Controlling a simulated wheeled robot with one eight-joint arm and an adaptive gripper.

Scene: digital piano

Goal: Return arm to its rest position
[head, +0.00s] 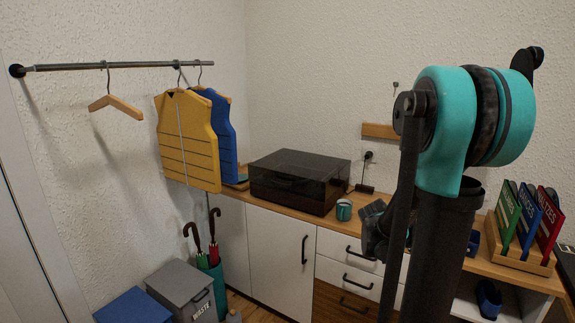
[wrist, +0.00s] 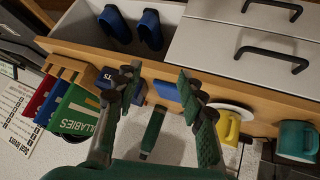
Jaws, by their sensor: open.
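My gripper (wrist: 160,88) shows in the wrist view with its two green-and-black fingers spread wide apart and nothing gripped. A green cylinder-like object (wrist: 152,132) shows between the fingers; I cannot tell its distance. In the head view my arm (head: 450,140), with a teal joint and dark links, stands raised in front of the counter at right of centre. A dark part of it (head: 375,228) shows beside the links. The fingertips are not clearly visible there.
A wooden counter (head: 400,222) carries a dark lidded box (head: 300,178), a teal mug (head: 344,210) and a rack of folders (head: 525,225). A yellow mug (wrist: 228,125) and blue slippers (wrist: 150,30) show in the wrist view. Vests (head: 190,135) hang at left.

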